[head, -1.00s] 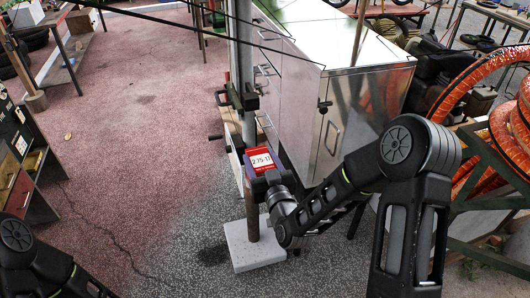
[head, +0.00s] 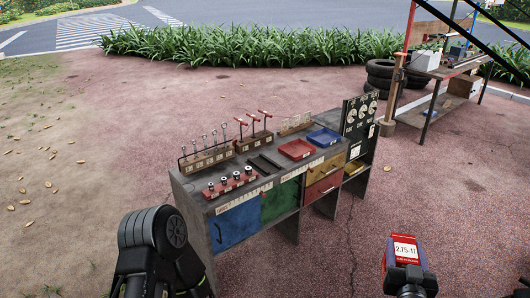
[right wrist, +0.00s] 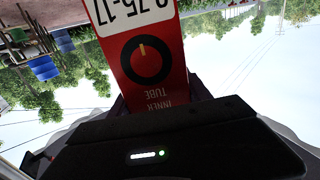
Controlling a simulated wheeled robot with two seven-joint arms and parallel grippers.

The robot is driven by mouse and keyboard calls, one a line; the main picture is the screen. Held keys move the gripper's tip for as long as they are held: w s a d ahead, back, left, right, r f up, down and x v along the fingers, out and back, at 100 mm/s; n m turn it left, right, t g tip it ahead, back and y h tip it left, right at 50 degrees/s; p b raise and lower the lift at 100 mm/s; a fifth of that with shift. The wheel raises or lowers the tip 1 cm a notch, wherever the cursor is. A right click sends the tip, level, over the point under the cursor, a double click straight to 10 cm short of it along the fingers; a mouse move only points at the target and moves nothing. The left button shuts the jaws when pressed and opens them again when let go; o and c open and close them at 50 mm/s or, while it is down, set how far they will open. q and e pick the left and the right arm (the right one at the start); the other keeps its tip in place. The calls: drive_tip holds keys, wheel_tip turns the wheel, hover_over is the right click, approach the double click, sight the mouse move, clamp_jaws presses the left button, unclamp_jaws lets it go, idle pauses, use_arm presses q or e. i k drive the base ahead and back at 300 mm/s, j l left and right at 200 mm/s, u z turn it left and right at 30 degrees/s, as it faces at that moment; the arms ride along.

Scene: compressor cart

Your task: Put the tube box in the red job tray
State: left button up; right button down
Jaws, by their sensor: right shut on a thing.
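In the right wrist view the box (right wrist: 150,62) shows a black ring and the words INNER TUBE. The red job tray (head: 296,149) lies on the bench top, left of a blue tray (head: 324,138), and looks empty. The box is apart from it. My left arm shows at the lower left, but its gripper fingers are not in view.
The workbench (head: 234,186) carries a red socket rack (head: 231,185), wooden tool racks (head: 207,157), a dark slotted tray (head: 265,164) and an upright gauge board (head: 359,128). Stacked tyres (head: 383,75) and another table (head: 447,72) stand behind. Open ground lies between the bench and the box.

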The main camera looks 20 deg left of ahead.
sight(296, 151)
drive_tip(key=i+l+u, duration=0.15)
drive_tip(key=u, duration=0.3)
drive_tip(key=i+l+u, duration=0.25)
drive_tip(key=u, duration=0.15)
drive_tip(key=i+l+u, duration=0.25)
drive_tip(key=u, duration=0.2)
drive_tip(key=i+l+u, duration=0.1)
drive_tip(key=l+u, duration=0.35)
drive_tip(key=i+l+u, duration=0.1)
drive_tip(key=l+u, duration=0.55)
drive_tip(key=l, duration=2)
